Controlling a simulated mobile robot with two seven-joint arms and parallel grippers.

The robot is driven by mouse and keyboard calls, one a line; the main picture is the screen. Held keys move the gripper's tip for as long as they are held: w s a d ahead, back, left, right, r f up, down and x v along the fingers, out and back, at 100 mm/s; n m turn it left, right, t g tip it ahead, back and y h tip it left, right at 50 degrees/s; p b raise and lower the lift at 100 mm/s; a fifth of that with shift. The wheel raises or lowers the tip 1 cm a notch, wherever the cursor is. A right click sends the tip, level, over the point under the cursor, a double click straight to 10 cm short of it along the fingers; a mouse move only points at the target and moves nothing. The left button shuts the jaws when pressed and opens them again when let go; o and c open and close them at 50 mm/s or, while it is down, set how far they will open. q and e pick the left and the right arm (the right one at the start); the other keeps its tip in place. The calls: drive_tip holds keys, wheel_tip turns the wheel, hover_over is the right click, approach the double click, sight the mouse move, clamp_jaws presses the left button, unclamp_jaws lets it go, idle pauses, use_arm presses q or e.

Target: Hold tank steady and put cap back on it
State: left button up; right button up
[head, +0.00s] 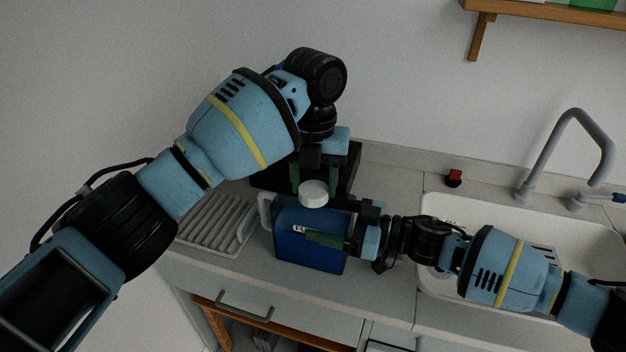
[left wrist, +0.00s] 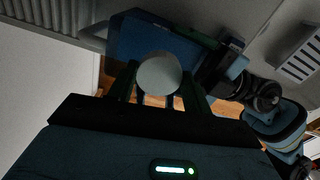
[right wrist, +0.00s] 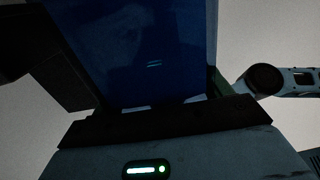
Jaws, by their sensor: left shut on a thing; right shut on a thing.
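The blue tank (head: 290,262) stands on the counter; its face fills much of the right wrist view (right wrist: 140,50). My right gripper (head: 325,240) reaches in from the right and is shut on the tank, with a green finger across its labelled front. The round white cap (head: 313,195) is at the tank's top. My left gripper (head: 313,184) comes down from above and is shut on the cap. The cap also shows between its fingers in the left wrist view (left wrist: 159,74). I cannot tell whether the cap touches the tank; the tank's opening is hidden.
A ridged drying rack (head: 210,222) lies left of the tank. A white sink (head: 434,205) with a grey tap (head: 560,125) is at right, partly behind my right arm. A small red and black item (head: 454,178) sits by the wall. A wooden shelf (head: 540,10) hangs above.

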use_arm(q)
drive_tip(key=m, duration=0.4)
drive_tip(key=shift+m, duration=0.4)
drive_tip(key=o, duration=0.9)
drive_tip(key=shift+o, duration=0.2)
drive_tip(key=shift+r, duration=0.1)
drive_tip(key=shift+d+r, duration=0.1)
drive_tip(key=shift+r, duration=2.05)
drive_tip(key=shift+c, duration=0.4)
